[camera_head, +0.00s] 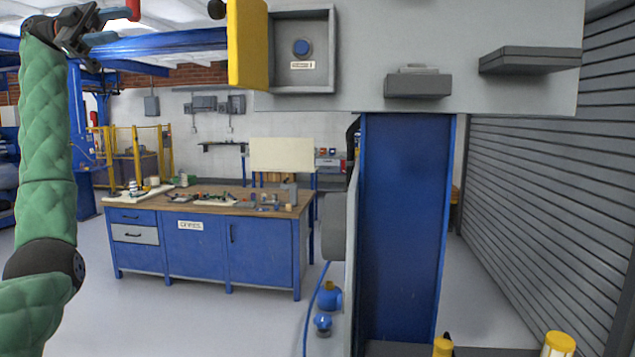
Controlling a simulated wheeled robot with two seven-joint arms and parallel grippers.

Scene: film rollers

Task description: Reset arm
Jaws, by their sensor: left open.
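My left arm comes up along the left edge in a green quilted sleeve. My left gripper (86,30) is at the top left, raised, dark and open, with nothing seen between its fingers. It is apart from the grey control box (331,50), which stands to its right. The box's yellow door (247,45) is swung open, and a blue round button (301,47) shows inside above a small label. My right gripper is out of view.
A grey machine panel on a blue column (402,220) fills the centre right. A blue workbench (195,250) with small parts stands at the back left. A grey slatted shutter (550,150) closes the right side. Floor in front of the bench is clear.

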